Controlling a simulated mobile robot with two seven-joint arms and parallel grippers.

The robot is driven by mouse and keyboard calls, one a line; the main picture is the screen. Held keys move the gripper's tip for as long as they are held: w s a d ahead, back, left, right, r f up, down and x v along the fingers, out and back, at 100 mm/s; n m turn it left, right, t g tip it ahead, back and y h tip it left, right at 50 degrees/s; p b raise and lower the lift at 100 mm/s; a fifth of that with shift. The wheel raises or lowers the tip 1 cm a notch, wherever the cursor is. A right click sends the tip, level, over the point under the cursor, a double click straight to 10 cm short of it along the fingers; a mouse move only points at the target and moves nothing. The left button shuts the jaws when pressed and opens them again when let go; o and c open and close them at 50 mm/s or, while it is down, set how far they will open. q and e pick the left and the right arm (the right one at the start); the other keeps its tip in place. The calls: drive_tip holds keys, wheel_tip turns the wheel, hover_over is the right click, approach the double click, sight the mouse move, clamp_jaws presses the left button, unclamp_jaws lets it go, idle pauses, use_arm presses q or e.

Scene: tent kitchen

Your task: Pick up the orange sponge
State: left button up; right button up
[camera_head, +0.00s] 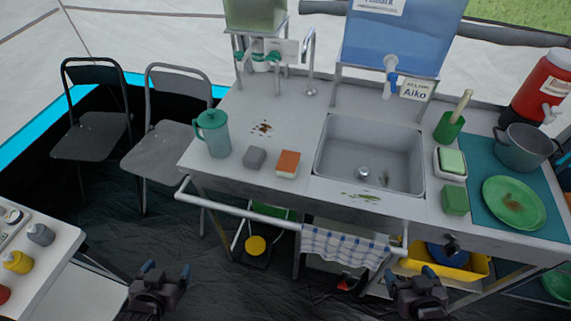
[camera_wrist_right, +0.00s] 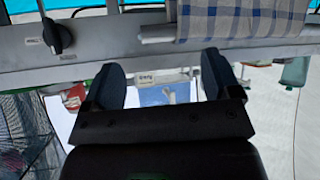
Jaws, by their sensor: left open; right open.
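My left gripper (camera_head: 165,274) is open and empty, low in front of the counter, well below and left of the orange sponge. My right gripper (camera_head: 420,277) is open and empty, in front of the counter at the right. In the right wrist view its two fingers (camera_wrist_right: 163,80) stand apart with nothing between them. The orange sponge is not in the right wrist view.
The sink (camera_head: 370,155) is right of the sponge. A teal pitcher (camera_head: 213,134) stands to its left, with brown crumbs (camera_head: 262,128) behind. A front rail (camera_head: 240,212) carries a checked towel (camera_head: 345,246), also in the right wrist view (camera_wrist_right: 235,18). A tap (camera_head: 309,65) stands behind.

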drive_tip(key=shift+w+a+r, duration=0.1)
drive_tip(key=shift+w+r, duration=0.15)
drive_tip(key=shift+w, duration=0.2)
